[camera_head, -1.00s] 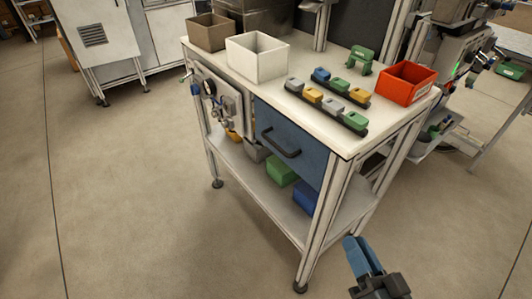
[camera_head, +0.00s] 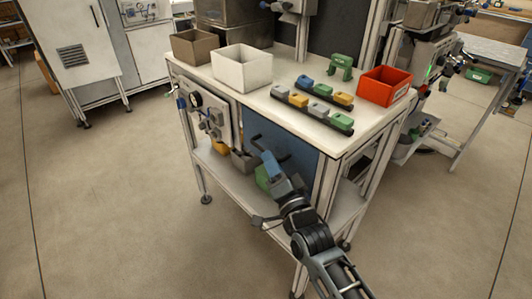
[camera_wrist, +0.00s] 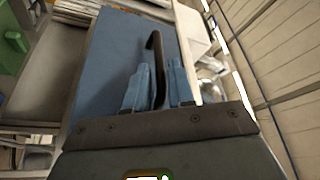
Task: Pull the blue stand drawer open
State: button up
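The blue stand drawer (camera_head: 297,151) is set under the worktop and looks shut, its front flush with the frame. Its dark bar handle (camera_head: 256,143) is partly hidden by my gripper in the head view. My gripper (camera_head: 270,163) is at the drawer front, at the handle. In the wrist view the handle (camera_wrist: 158,62) runs between the two blue fingers of my gripper (camera_wrist: 158,85), with the blue drawer front (camera_wrist: 110,45) behind. Narrow gaps seem to show between the handle and the fingers, so the fingers look open around it.
The worktop (camera_head: 262,97) carries a white bin (camera_head: 242,66), a brown bin (camera_head: 193,46), a red bin (camera_head: 384,87) and several coloured blocks on dark rails. A gauge panel (camera_head: 208,120) is left of the drawer. Floor in front is clear.

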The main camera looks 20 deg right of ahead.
jog(key=shift+x, duration=1.85)
jog(key=shift+d, duration=0.1)
jog(key=shift+c, duration=0.4)
grip_shut()
